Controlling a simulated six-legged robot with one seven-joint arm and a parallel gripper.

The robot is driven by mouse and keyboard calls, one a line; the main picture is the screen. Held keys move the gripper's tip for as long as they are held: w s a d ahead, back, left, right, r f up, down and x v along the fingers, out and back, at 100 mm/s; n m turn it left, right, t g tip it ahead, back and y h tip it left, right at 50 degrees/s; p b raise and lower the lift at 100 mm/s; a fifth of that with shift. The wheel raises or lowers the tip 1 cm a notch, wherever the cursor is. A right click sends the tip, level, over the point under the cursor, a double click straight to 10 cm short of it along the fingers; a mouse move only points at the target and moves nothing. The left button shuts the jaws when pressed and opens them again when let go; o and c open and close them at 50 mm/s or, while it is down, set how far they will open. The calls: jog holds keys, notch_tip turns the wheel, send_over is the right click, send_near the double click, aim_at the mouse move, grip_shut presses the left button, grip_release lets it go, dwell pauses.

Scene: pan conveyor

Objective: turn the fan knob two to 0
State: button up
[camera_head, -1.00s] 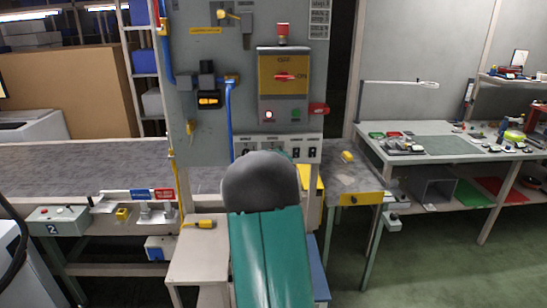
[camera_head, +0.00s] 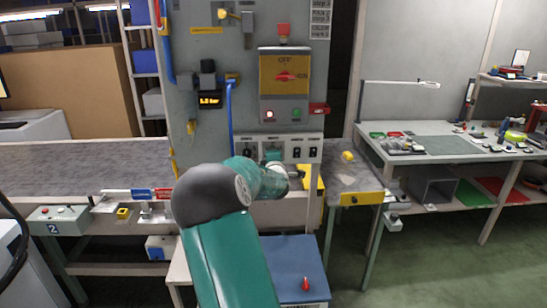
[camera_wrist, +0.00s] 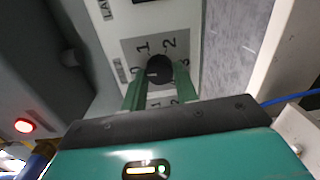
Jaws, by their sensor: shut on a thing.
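A white control panel (camera_head: 313,142) with several dials is on the post in the head view. In the wrist view a round black knob (camera_wrist: 158,70) sits on a grey plate, with 0, 1, 2 and 3 printed around it. A small pale mark shows on the left part of its face; I cannot tell exactly which number it points at. My gripper (camera_wrist: 158,82) is shut on this knob, one green finger on each side. The knob's full label is not readable, so I cannot tell its name. In the head view my arm hides most of the gripper.
Above the panel is a yellow plate with a red rotary switch (camera_head: 285,76). A blue cable (camera_head: 229,115) runs down beside the panel. Green floor is open at lower right.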

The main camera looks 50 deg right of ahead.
jog(key=shift+n, duration=0.5)
jog(key=o, duration=1)
jog(key=shift+c, duration=0.2)
jog(key=shift+a, duration=0.15)
jog(key=v, duration=1.3)
jog(key=shift+s+a, duration=0.2)
jog(key=shift+s, duration=0.05)
